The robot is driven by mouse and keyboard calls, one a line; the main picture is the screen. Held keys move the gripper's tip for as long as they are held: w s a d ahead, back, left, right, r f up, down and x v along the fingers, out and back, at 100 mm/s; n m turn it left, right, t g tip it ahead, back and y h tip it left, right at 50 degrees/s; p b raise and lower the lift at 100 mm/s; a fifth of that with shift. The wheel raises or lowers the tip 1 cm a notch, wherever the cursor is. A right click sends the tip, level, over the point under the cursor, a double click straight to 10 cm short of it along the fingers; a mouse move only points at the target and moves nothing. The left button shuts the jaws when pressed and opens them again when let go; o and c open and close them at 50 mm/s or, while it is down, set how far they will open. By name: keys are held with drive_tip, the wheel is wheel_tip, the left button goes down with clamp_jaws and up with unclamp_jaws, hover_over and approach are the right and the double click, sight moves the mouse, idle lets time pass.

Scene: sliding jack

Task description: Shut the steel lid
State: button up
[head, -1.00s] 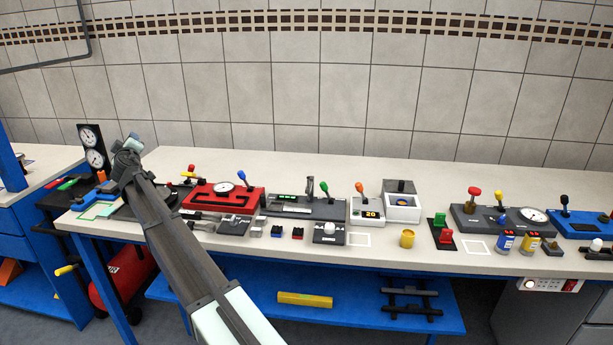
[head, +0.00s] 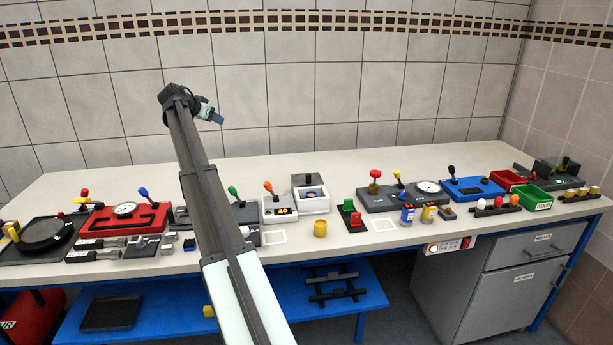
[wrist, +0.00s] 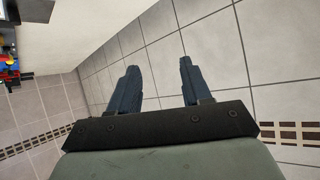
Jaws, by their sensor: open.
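A white box (head: 311,205) stands toward the back of the bench in the head view. A grey plate, which looks like its steel lid (head: 308,180), stands raised at its rear. The box is open, and a small blue and orange item shows inside. My gripper (head: 218,119) is up in front of the tiled wall, left of the box, well above it and apart from it. In the wrist view my gripper (wrist: 158,68) has its two fingers spread with nothing between them, facing wall tiles.
A white device with an orange lever (head: 278,209) is just left of the box. A yellow cup (head: 320,228) stands in front. A red and green switch block (head: 352,214) is to the right. My arm crosses in front of the bench's left part.

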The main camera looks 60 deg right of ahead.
drive_tip(key=s+d+f+m+g+y, duration=0.3)
drive_tip(key=s+d+f+m+g, duration=0.15)
drive_tip(key=s+d, duration=0.65)
drive_tip(key=m+g+y, duration=0.2)
drive_tip(key=m+y, duration=0.3)
drive_tip(key=m, duration=0.1)
approach(308, 174)
drive_tip(key=shift+t, duration=0.25)
drive_tip(key=x, duration=1)
drive_tip(key=shift+s, duration=0.3)
clamp_jaws()
